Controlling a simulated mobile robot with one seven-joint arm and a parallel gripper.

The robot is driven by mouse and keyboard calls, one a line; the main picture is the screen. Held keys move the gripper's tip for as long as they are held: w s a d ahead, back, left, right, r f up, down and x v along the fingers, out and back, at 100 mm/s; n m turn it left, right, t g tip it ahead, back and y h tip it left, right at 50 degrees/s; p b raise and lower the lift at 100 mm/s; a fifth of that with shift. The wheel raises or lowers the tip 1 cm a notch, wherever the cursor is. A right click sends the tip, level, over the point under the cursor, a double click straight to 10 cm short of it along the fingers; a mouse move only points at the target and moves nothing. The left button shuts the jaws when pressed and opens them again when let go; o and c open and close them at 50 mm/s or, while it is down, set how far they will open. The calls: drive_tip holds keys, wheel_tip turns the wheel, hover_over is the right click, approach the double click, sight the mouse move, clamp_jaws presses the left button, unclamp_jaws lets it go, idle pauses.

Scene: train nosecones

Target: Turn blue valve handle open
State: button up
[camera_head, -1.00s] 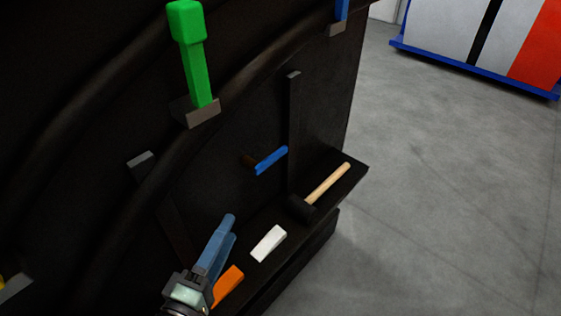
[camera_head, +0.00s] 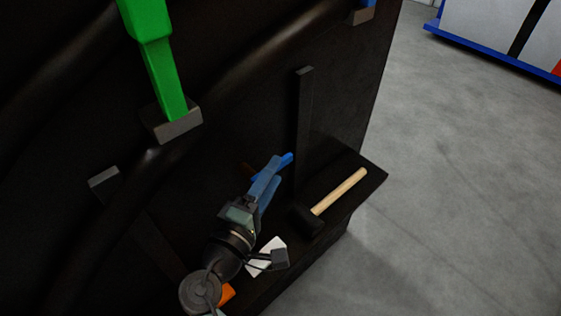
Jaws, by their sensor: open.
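The blue valve handle (camera_head: 287,159) sticks out from the dark panel on a short brown stem (camera_head: 247,169). Its right end shows past my gripper, and the rest is mostly hidden. My gripper (camera_head: 272,174) has blue-grey fingers and overlaps the handle in the picture. The fingers are open, with a narrow gap between them. I cannot tell whether they touch the handle or stand in front of it.
A mallet (camera_head: 340,192) lies on the dark ledge (camera_head: 372,180) to the right. A white block (camera_head: 264,262) and an orange block (camera_head: 227,294) lie partly behind my arm. A green handle (camera_head: 160,60) stands at upper left. A dark upright bar (camera_head: 302,125) rises near the valve.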

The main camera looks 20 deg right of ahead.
sight(280, 167)
drive_tip(key=shift+x, duration=1.95)
clamp_jaws()
